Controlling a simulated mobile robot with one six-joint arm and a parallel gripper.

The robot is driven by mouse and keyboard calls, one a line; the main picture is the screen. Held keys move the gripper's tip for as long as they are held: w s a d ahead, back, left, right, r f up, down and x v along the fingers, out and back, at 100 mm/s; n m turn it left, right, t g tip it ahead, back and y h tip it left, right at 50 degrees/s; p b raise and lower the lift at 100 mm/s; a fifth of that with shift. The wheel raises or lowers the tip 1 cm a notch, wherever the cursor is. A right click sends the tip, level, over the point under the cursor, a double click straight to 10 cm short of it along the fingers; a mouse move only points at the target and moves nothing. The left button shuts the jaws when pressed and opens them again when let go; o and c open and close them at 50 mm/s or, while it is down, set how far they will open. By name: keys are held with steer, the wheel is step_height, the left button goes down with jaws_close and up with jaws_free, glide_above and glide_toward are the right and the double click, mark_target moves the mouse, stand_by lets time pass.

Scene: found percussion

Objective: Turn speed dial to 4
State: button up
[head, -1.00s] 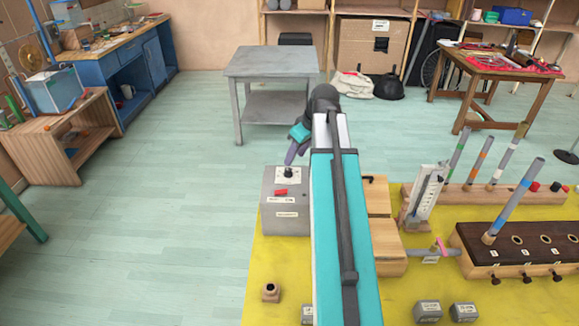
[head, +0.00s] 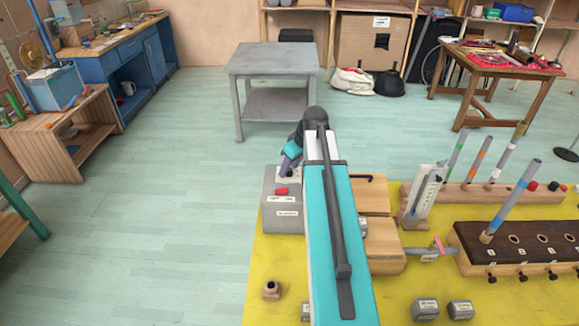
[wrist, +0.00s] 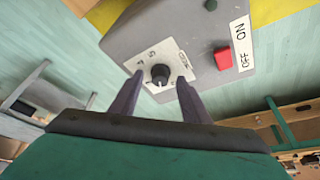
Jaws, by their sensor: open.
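The speed dial is a black round knob (wrist: 160,74) on a white scale plate (wrist: 152,62) on the grey control box (head: 283,215). In the wrist view the plate shows numbers, but I cannot read the dial's setting surely. My gripper (wrist: 158,88) is open, with one dark finger on each side of the knob. I cannot tell whether the fingers touch it.
Wooden blocks (head: 371,195) stand right of the box on the yellow mat (head: 275,262). Open floor lies to the left.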

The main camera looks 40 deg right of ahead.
steer(key=shift+c, duration=0.3)
steer(key=c, duration=1)
steer(key=shift+o, duration=0.2)
steer(key=shift+a, duration=0.1)
